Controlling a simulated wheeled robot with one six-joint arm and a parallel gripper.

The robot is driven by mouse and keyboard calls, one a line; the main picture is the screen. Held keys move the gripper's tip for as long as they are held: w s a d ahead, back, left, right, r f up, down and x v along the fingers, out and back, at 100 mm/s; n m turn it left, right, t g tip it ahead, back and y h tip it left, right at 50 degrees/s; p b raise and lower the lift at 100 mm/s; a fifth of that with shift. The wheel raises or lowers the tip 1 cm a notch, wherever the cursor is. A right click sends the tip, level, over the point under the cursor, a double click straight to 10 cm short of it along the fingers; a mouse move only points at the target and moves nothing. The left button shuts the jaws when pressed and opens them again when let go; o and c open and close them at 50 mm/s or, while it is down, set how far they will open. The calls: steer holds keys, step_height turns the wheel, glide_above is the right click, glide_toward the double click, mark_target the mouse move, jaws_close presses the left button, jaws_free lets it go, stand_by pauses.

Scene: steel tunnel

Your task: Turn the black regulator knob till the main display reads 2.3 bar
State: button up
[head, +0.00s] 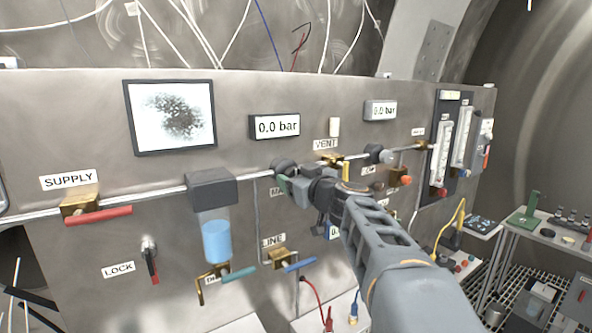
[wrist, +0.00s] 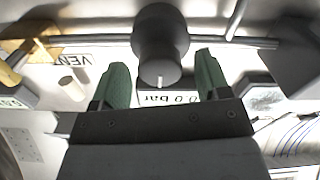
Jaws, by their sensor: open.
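The black regulator knob (head: 284,164) sits on the pipe along the steel panel, partly hidden by my gripper in the head view. The wrist view shows the round dark knob (wrist: 160,45) with a pale pointer mark on its face. My gripper (wrist: 158,68) is open, with one green finger on each side of the knob. I see gaps on both sides and no clear contact. The larger display (head: 277,126), above the knob, reads 0.0 bar. It also shows upside down in the wrist view (wrist: 168,98), partly hidden by my gripper.
A smaller display (head: 380,110) at right also reads 0.0 bar. The red-handled supply valve (head: 98,215) and a bowl with blue liquid (head: 217,240) are to the left. A brass vent valve (head: 331,160) is close right of the knob. A blue-handled valve (head: 299,263) is below.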

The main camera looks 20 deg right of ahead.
steer(key=shift+w+a, duration=0.1)
steer(key=shift+w, duration=0.4)
steer(key=shift+c, duration=0.2)
steer(key=c, duration=0.9)
